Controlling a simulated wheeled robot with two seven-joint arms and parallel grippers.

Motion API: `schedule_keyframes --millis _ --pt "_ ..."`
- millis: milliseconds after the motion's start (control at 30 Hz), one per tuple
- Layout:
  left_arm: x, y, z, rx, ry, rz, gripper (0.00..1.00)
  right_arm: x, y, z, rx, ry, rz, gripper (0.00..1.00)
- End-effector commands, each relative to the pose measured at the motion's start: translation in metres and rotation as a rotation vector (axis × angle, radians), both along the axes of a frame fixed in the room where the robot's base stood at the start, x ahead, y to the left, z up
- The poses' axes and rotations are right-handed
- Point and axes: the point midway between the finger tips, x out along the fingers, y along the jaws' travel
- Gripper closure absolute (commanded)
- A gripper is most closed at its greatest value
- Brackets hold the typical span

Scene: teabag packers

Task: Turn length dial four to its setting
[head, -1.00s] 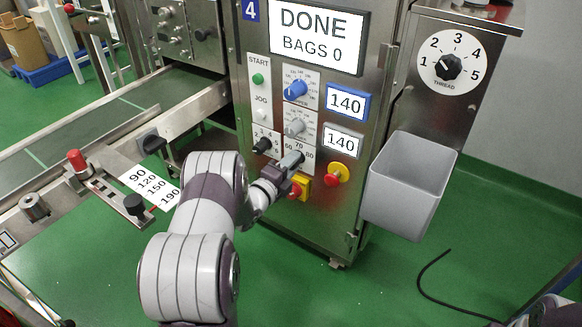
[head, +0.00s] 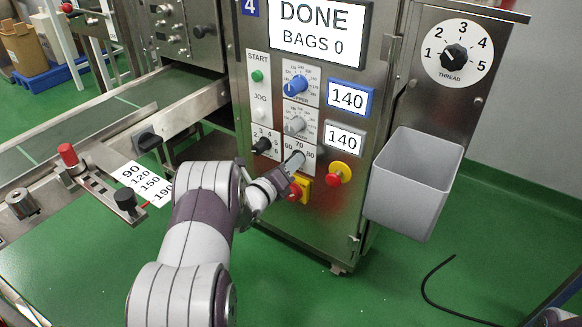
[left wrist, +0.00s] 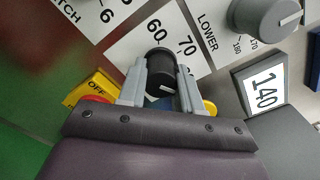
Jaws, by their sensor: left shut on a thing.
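The length dial is a black knob (left wrist: 161,66) on a white plate marked 60, 70, 80 on the front of machine four. In the left wrist view it sits between the two grey fingers of my left gripper (left wrist: 160,88), which is shut on it; a short white line shows on the knob's face. In the head view my left gripper (head: 294,162) reaches the plate (head: 297,146) from the lower left and hides the dial. I cannot tell which number the dial points to. My right gripper is not in view.
A yellow-based red button (head: 296,190) lies just below my gripper, and another red button (head: 336,178) to its right. A black switch knob (head: 262,145) is at left, a grey lower dial (head: 295,125) above. A grey bin (head: 412,190) hangs at right. The screen (head: 318,30) reads DONE, BAGS 0.

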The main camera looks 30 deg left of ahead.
Motion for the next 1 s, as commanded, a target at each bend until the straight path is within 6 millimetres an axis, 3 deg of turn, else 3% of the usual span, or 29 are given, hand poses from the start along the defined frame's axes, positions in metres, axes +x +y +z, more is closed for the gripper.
schedule_keyframes --millis 533,567,633,1000 --pt "-0.0004 -0.0005 -0.0015 0.023 0.002 -0.001 0.96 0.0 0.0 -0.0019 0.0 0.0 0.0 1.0" --pt "-0.0004 -0.0005 -0.0015 0.023 0.002 -0.001 0.63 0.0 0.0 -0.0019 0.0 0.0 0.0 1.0" --pt "-0.0003 -0.0003 -0.0013 0.023 0.002 -0.001 0.41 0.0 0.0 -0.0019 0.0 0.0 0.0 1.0" --pt "-0.0084 0.0014 0.002 0.023 0.002 0.002 0.41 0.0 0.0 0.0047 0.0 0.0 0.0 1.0"
